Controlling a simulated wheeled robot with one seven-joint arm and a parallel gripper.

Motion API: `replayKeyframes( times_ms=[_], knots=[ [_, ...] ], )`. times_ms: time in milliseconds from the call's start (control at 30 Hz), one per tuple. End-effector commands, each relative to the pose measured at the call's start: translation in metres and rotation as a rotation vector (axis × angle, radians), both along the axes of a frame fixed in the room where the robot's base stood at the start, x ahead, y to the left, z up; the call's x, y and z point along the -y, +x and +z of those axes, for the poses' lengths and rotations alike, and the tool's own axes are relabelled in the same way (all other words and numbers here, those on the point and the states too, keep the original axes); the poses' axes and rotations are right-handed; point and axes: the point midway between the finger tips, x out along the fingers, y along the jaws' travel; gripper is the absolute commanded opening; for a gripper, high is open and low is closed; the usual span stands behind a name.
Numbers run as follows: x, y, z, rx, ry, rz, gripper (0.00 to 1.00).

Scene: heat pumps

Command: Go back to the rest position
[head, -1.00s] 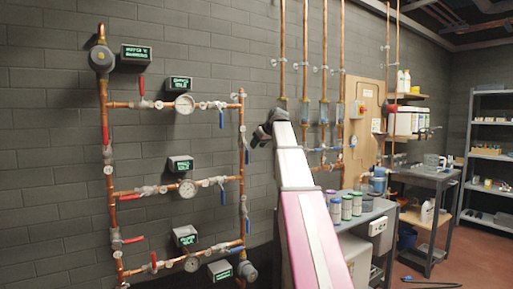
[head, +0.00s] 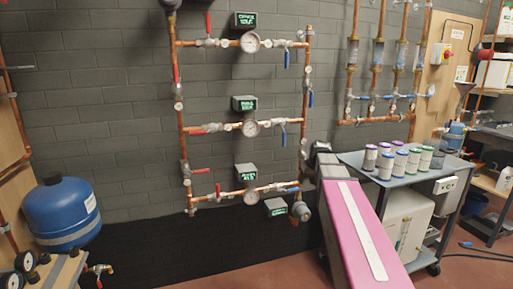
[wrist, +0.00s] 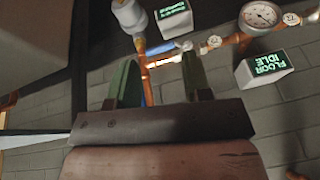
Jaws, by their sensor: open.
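My gripper (wrist: 160,82) shows in the wrist view as two green fingers set apart, open, with nothing seen held between them. A copper pipe and a blue valve handle (wrist: 167,85) appear beyond the fingers; whether they touch is unclear. In the head view my pink and white arm reaches up from the bottom right, and its dark far end is beside the lower right of the pipe rack (head: 306,120). The fingers cannot be made out there.
Pressure gauges (head: 250,42) and lit displays (head: 245,103) sit on the wall rack. A grey cart (head: 362,168) with several canisters stands right of my arm. A blue tank (head: 62,212) stands at left. The floor between is clear.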

Motion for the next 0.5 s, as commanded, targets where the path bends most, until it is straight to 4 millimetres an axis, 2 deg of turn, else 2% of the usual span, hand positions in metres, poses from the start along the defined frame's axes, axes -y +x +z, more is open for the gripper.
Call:
replayKeyframes(
  times_ms=[33, 200, 500],
  knots=[
    [-0.005, -0.019, -0.022, -0.029, -0.007, -0.012, 0.45],
    [-0.017, -0.065, -0.083, -0.112, -0.037, -0.060, 0.45],
    [-0.032, -0.156, -0.171, -0.246, -0.105, -0.133, 0.45]
  ],
)
